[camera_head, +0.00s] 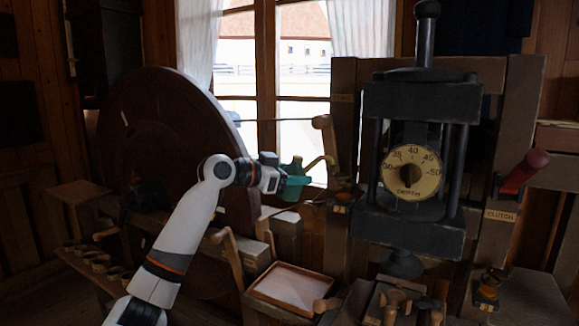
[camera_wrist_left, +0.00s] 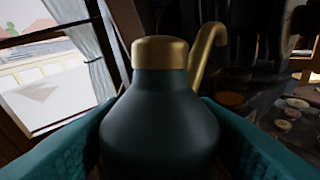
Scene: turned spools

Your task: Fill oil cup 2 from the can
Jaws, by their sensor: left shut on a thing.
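My left gripper (camera_head: 297,183) has teal fingers and is shut on the oil can (camera_wrist_left: 160,120). The can is dark green with a brass cap and a curved brass spout (camera_wrist_left: 205,48). In the head view the can (camera_head: 296,164) is held up in front of the window, its spout pointing right. A small brass-and-dark cup (camera_head: 343,197) sits right of the spout, at the left side of the press, apart from it. Another such cup (camera_head: 488,286) stands low at the right. I cannot read which one is cup 2. My right gripper is not in view.
A dark press with a round yellow dial (camera_head: 411,173) stands right of the can. A red-handled lever (camera_head: 524,170) is near the CLUTCH label. A large dark wheel (camera_head: 165,150) is behind my left arm. A shallow tray (camera_head: 290,287) and wooden handles lie below.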

